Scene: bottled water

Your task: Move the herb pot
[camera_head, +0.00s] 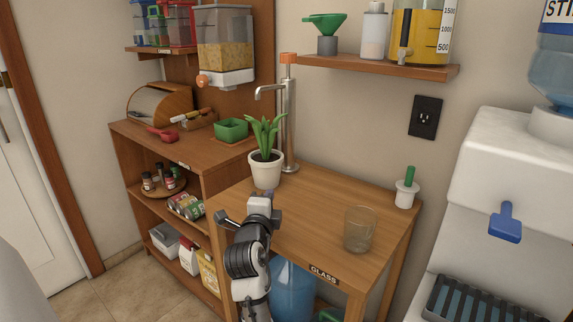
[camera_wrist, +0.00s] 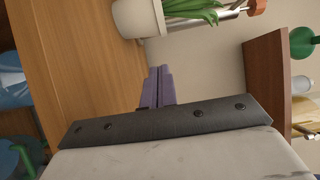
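The herb pot (camera_head: 265,172) is a white pot with long green leaves. It stands upright on the wooden table at its back left, in front of the metal tap. In the wrist view the pot (camera_wrist: 139,17) shows at the top, tipped sideways by the camera's angle and partly cut off. My gripper (camera_head: 260,204) is over the table's left front part, just in front of the pot in the head view. In the wrist view its purple fingers (camera_wrist: 156,88) are close together with nothing seen between them. They are apart from the pot.
The tap (camera_head: 290,125) rises close behind the pot. A clear glass (camera_head: 359,229) stands at the table's (camera_head: 312,207) front right, and a green-handled white holder (camera_head: 406,193) at its back right. The middle of the table is clear. A shelf (camera_head: 380,67) hangs above.

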